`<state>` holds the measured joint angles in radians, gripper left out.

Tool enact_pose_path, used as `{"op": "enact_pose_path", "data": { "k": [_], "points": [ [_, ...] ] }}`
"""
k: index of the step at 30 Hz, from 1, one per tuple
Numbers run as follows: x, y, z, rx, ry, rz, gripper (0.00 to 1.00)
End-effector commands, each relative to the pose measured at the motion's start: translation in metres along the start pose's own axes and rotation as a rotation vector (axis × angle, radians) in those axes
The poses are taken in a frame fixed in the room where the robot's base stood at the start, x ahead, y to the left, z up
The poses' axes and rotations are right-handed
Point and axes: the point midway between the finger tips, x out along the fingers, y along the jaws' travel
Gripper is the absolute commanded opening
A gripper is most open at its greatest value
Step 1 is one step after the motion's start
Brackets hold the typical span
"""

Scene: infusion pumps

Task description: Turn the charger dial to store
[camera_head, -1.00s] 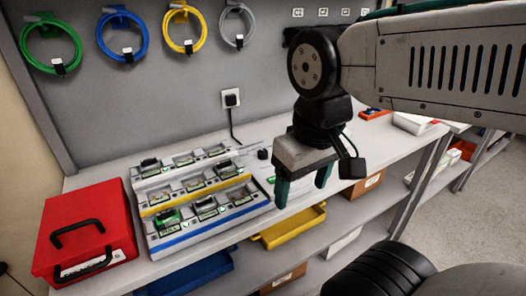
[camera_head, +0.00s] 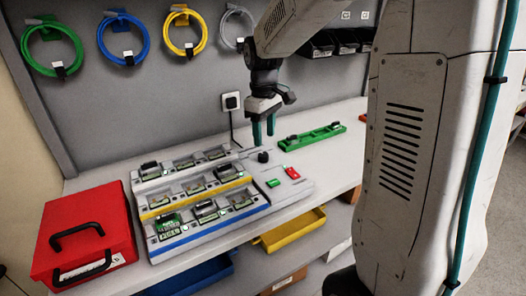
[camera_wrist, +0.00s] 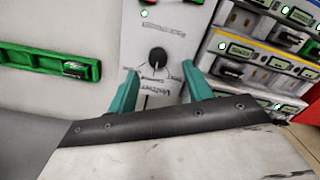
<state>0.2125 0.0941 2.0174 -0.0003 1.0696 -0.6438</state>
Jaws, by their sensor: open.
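The charger (camera_head: 225,215) lies on the bench, with stepped rows of bays and a flat panel at its right end. Its black dial (camera_head: 263,156) is on this panel, and in the wrist view the dial (camera_wrist: 157,60) shows with small markings around it. The markings are too blurred to read surely. My gripper (camera_head: 263,133) hangs above the panel near the dial, green fingers pointing down. In the wrist view the open, empty fingers (camera_wrist: 160,82) appear on either side below the dial, not visibly touching it.
A green rail (camera_head: 312,136) lies on the bench right of the dial. Green (camera_head: 273,183) and red (camera_head: 292,172) parts sit on the panel. A red case (camera_head: 85,235) stands at left. A socket with a cable (camera_head: 231,101) is on the wall behind.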

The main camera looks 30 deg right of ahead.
Motion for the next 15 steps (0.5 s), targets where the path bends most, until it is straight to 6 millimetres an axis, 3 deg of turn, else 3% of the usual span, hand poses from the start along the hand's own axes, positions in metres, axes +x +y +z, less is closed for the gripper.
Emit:
{"op": "enact_pose_path", "data": {
  "k": [2, 6, 15],
  "points": [
    [-0.01, 0.005, -0.007, -0.069, 0.029, 0.023, 0.5],
    [-0.005, 0.005, -0.007, -0.124, 0.03, 0.025, 0.5],
    [0.04, 0.005, -0.008, -0.125, 0.027, 0.023, 0.5]
  ]
}}
